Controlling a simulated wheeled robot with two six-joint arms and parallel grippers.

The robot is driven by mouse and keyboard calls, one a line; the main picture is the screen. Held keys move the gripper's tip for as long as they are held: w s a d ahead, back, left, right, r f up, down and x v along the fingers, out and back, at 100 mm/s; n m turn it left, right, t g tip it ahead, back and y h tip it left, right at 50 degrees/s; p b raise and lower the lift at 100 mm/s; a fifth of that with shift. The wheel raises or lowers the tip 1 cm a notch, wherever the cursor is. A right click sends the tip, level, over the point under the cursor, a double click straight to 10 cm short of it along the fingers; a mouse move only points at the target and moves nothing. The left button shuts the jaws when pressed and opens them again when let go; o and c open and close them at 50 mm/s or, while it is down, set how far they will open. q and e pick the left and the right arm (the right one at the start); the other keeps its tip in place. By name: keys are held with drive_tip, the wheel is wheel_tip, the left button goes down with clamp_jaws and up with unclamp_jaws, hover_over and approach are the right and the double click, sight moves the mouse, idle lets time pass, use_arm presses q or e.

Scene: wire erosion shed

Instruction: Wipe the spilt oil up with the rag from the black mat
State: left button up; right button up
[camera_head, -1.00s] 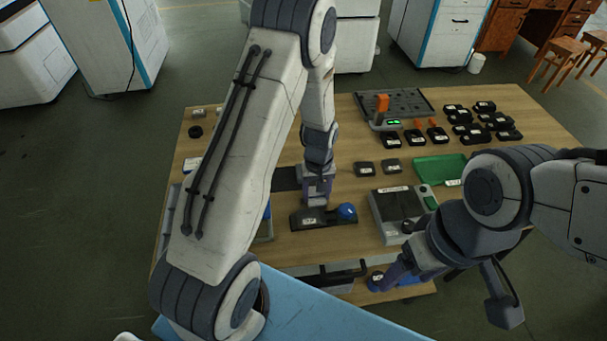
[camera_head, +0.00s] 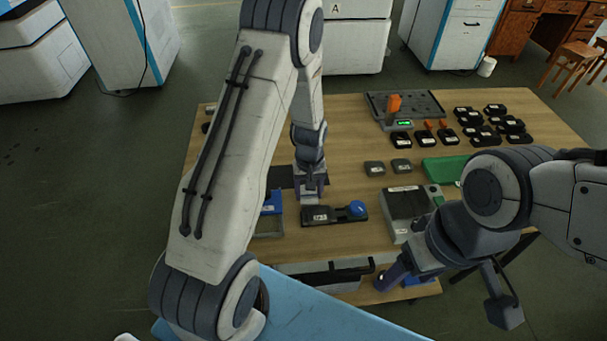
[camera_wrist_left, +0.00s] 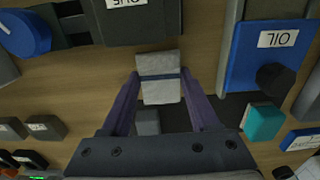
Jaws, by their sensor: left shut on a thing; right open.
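My left gripper (camera_head: 308,192) hangs over the table beside the dark tray with a blue round knob (camera_head: 357,208). In the left wrist view its purple fingers (camera_wrist_left: 160,80) are shut on the rag (camera_wrist_left: 160,90), a pale grey piece with a dark blue stripe. The black mat (camera_head: 280,178) lies behind and left of the gripper, partly hidden by my arm. It also shows below the fingers in the wrist view (camera_wrist_left: 236,104). I cannot make out the spilt oil. My right gripper (camera_head: 388,277) is open at the table's front right edge.
A grey machine (camera_head: 405,203), green tray (camera_head: 442,169) and several black parts (camera_head: 492,125) occupy the table's right. Bare wood lies behind the knobbed tray.

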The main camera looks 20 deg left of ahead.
use_arm(q)
wheel_tip(320, 180, up, 4)
drive_tip(key=shift+f+p, duration=0.15)
drive_tip(key=shift+p, duration=1.05)
drive_tip(key=shift+r+p, duration=1.85)
drive_tip(key=shift+r, duration=0.4)
drive_tip(key=shift+s+d, duration=0.1)
